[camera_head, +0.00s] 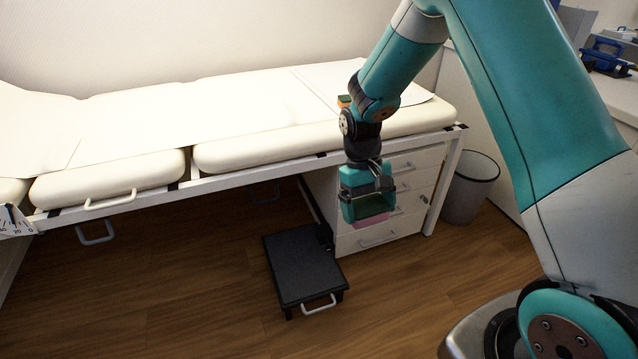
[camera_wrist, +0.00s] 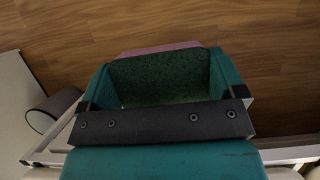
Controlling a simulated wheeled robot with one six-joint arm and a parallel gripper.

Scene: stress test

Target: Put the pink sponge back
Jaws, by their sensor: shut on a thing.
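The pink sponge (camera_head: 374,222) shows as a pink edge at the lower end of my gripper (camera_head: 369,207) in the head view. In the wrist view the sponge (camera_wrist: 160,76) shows a dark green face and a pink edge, and it sits between the two teal fingers of my gripper (camera_wrist: 163,80). My gripper is shut on it and points down in front of the white drawer unit (camera_head: 390,228), above the floor. Most of the sponge's pink side is hidden.
A small orange and green block (camera_head: 344,101), perhaps another sponge, lies on the cream examination bed (camera_head: 255,152), partly behind my arm. A black step (camera_head: 303,268) stands on the wooden floor. A grey bin (camera_head: 468,190) stands right of the drawers. Front-left floor is clear.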

